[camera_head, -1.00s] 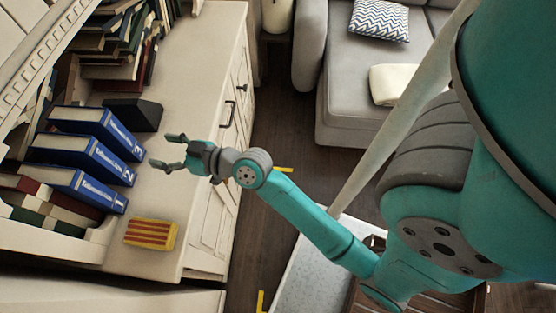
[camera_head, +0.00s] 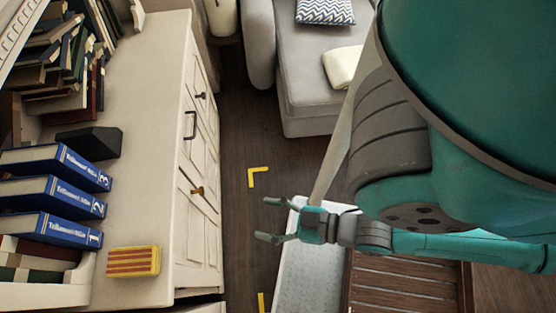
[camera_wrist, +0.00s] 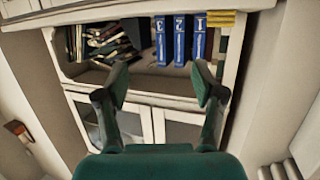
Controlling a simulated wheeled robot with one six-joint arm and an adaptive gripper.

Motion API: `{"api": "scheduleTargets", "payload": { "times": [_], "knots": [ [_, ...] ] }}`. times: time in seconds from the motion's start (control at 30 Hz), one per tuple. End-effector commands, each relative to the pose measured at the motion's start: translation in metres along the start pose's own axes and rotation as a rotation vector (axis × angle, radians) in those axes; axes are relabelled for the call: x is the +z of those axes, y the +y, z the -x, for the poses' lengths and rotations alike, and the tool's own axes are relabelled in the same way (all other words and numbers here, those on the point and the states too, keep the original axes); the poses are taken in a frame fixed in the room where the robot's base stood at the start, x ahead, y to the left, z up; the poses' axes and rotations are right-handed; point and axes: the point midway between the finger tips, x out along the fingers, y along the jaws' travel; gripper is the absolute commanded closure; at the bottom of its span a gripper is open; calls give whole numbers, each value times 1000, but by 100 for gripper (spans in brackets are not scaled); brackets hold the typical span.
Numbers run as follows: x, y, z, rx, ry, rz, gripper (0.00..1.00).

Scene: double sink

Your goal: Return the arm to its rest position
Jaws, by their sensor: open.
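My gripper (camera_head: 270,219) is open and empty in the head view, over the dark floor to the right of the cabinet and clear of it. My teal arm reaches to it from the right, level and partly hidden by my nearer arm link. In the wrist view my gripper's two fingers (camera_wrist: 162,88) are spread apart with nothing between them. Beyond them stand the three blue numbered volumes (camera_wrist: 180,42) on the shelf, which also show in the head view (camera_head: 50,195).
A cream cabinet (camera_head: 160,75) runs along the left, with a yellow-and-red striped box (camera_head: 133,262) and a black block (camera_head: 90,142) on its top. A grey sofa (camera_head: 310,85) stands at the back. Yellow corner marks (camera_head: 256,173) lie on open floor.

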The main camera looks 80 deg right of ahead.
Motion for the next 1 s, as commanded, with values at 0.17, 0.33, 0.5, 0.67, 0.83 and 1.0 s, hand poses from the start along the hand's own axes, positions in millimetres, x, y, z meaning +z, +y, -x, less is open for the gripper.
{"api": "scheduleTargets", "payload": {
  "times": [0.17,0.33,0.5,0.67,0.83,1.0],
  "knots": [
    [-5,-3,22,-19,-3,14,31],
    [-6,-3,24,-23,-1,16,31],
    [-6,-3,24,-22,-2,15,31],
    [-6,-3,24,-22,-2,15,31],
    [-6,-3,24,-22,-2,15,31],
    [-6,-3,24,-22,-2,15,31]
  ]
}}
